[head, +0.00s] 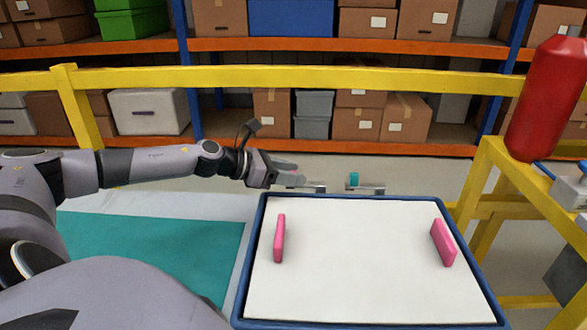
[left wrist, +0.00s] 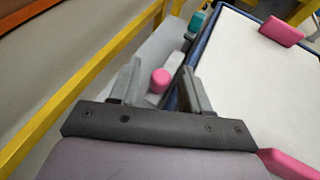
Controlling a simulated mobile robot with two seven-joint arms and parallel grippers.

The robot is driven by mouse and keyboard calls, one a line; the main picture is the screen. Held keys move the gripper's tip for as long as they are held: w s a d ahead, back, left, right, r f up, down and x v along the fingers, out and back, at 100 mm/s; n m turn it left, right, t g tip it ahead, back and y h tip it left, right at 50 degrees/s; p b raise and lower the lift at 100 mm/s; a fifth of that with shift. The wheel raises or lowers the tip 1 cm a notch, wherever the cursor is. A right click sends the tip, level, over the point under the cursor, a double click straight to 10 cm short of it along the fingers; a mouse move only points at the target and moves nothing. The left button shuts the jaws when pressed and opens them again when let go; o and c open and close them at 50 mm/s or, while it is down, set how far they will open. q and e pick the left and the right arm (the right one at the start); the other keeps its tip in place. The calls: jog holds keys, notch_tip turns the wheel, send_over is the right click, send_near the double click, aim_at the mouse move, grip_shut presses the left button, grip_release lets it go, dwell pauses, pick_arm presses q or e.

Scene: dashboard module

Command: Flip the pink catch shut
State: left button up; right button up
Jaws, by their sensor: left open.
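The pink catch shows as a round pink knob (left wrist: 160,80) in the left wrist view, seen between my left gripper's fingers, just outside the panel's blue edge. In the head view its pink part is hidden by my gripper; a grey metal strip (head: 308,188) shows beside the fingers. My left gripper (head: 290,174) is open at the far left corner of the white panel; its fingers also show in the left wrist view (left wrist: 160,70). I cannot tell whether they touch the knob. A similar catch with a teal knob (head: 353,180) stands to the right. My right gripper is not in view.
The white panel (head: 355,285) has a blue rim and two upright pink blocks, left (head: 279,238) and right (head: 443,243). A yellow rail (head: 330,80) runs behind. A red cylinder (head: 548,100) stands on a yellow frame at right. The panel's middle is clear.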

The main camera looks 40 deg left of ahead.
pick_arm(q)
jog(key=shift+w+d+f, duration=0.15)
jog(key=shift+w+d, duration=0.15)
jog(key=shift+w, duration=0.1)
grip_shut()
